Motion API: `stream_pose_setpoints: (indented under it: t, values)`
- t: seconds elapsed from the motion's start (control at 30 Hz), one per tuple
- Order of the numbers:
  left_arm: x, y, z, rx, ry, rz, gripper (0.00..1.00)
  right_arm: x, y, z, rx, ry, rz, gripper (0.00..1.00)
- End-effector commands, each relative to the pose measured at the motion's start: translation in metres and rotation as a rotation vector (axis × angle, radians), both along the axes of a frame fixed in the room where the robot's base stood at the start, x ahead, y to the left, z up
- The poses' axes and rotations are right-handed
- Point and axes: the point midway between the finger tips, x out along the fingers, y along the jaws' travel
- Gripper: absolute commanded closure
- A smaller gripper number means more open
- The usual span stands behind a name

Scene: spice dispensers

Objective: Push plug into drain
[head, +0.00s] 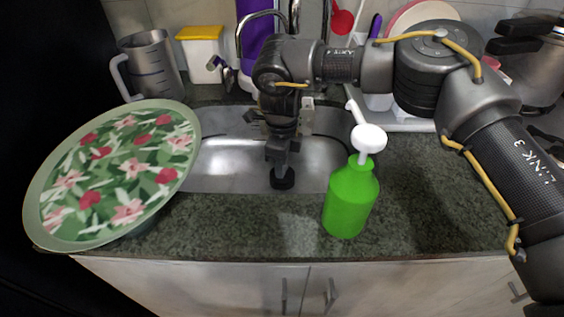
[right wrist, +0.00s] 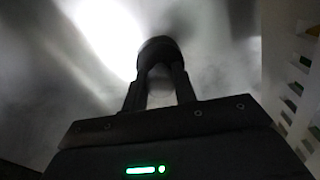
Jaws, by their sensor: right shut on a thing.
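The steel sink (head: 222,165) is set in the counter at the middle of the head view. My right gripper (head: 283,165) reaches down over the sink and is shut on a dark round plug (head: 282,181). The plug also shows at the fingertips in the right wrist view (right wrist: 157,50), where my right gripper (right wrist: 158,85) has its two fingers around it. The drain cannot be made out; the arm and plug may hide it. I cannot tell whether the plug touches the sink bottom. My left gripper is not in view.
A green soap bottle (head: 350,197) with a white pump stands right of the sink, near the front edge. A large floral plate (head: 115,170) covers the left counter. A measuring jug (head: 150,66) and faucet (head: 262,15) are at the back. The right counter (head: 430,200) is mostly clear.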

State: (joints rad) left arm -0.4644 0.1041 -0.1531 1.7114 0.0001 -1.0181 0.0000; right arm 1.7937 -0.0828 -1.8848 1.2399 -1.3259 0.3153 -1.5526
Motion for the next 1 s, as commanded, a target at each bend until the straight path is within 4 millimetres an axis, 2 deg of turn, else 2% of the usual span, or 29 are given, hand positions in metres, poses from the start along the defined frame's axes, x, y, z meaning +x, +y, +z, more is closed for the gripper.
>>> stream_pose_setpoints:
  t: [1.0]
  values:
    - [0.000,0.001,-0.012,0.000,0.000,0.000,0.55,0.000,0.000,-0.025,0.000,0.001,0.000,0.95]
